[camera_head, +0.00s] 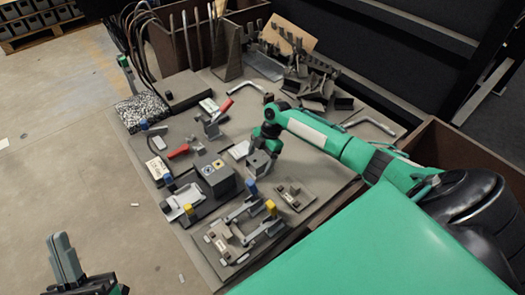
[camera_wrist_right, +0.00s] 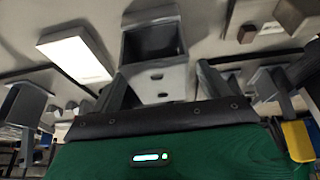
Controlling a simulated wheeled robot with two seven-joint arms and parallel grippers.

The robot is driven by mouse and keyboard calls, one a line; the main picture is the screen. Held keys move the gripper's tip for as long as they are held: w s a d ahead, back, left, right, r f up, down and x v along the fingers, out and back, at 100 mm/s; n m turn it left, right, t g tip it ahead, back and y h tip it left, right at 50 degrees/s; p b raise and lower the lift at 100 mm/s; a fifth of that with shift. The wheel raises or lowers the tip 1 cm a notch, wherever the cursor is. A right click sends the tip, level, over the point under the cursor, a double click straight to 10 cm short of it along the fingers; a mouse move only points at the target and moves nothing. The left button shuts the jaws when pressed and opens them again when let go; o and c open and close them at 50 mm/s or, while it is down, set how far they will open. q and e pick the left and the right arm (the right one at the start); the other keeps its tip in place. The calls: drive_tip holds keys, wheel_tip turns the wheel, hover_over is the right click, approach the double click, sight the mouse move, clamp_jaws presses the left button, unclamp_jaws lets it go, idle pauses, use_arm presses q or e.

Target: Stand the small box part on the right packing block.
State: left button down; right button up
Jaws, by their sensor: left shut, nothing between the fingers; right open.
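A small grey open box part (camera_wrist_right: 155,80) with a dark hollow and small holes in its face shows in the right wrist view. It lies between the two fingers of my right gripper (camera_wrist_right: 162,88), which is open; I cannot tell whether a finger touches it. In the head view my right gripper (camera_head: 262,150) is low over the bench, right of a dark grey block (camera_head: 222,182) with coloured squares on top. I cannot tell which piece is the right packing block. My left gripper (camera_head: 66,260) is shut and empty at the lower left, away from the bench.
Toggle clamps with red handles (camera_head: 178,151) stand left of my right gripper. A fixture plate with blue and yellow posts (camera_head: 240,232) lies in front. Dark brackets (camera_head: 318,85) crowd the back right. A white panel (camera_wrist_right: 75,58) shows in the wrist view.

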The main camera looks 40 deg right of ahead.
drive_tip(key=p+v, duration=0.1)
drive_tip(key=v, duration=0.3)
drive_tip(key=shift+r, duration=0.15)
use_arm(q)
drive_tip(key=d+f+g+p, duration=0.1)
drive_tip(key=d+f+g, duration=0.1)
drive_tip(key=f+g, duration=0.3)
drive_tip(key=s+d+f+g+p, duration=0.1)
drive_tip(key=f+g, duration=0.4)
drive_tip(key=f, duration=0.6)
drive_tip(key=shift+s+d+f+g+y, duration=0.2)
drive_tip(key=shift+d+f+g+y, duration=0.1)
drive_tip(key=shift+d, duration=0.55)
use_arm(e)
drive_tip(key=v, duration=0.9)
drive_tip(key=shift+r, duration=0.25)
drive_tip(key=shift+d, duration=0.1)
